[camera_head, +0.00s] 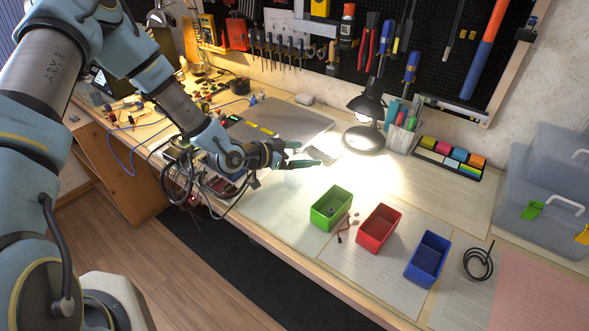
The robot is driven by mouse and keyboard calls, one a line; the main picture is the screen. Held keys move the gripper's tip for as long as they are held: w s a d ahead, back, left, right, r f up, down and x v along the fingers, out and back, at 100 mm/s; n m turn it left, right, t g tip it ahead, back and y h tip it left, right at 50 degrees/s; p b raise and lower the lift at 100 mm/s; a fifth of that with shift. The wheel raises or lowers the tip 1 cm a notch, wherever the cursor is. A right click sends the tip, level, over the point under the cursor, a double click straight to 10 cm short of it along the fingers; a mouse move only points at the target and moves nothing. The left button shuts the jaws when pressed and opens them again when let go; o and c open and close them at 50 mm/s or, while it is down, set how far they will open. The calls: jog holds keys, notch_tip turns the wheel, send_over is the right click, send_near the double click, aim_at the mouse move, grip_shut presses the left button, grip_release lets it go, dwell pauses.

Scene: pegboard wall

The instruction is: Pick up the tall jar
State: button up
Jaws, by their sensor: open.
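I cannot make out a tall jar for certain. A clear holder (401,136) with pens and tools in it stands upright at the back, right of the lamp. A small dark round pot (240,87) stands at the back left of the bench. My gripper (301,155) is above the bench, in front of the grey laptop, with its teal fingers apart and nothing seen between them. It is well left of the clear holder and apart from it.
A black lamp (366,115) stands lit near the wall. Green (331,207), red (378,229) and blue (428,258) bins sit at the front. A closed laptop (277,124), cables and plastic boxes (548,185) also occupy the bench. Bare bench lies between gripper and bins.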

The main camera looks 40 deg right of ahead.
jog(key=shift+d+f, duration=0.1)
jog(key=shift+d, duration=0.05)
grip_shut()
dwell(0.8)
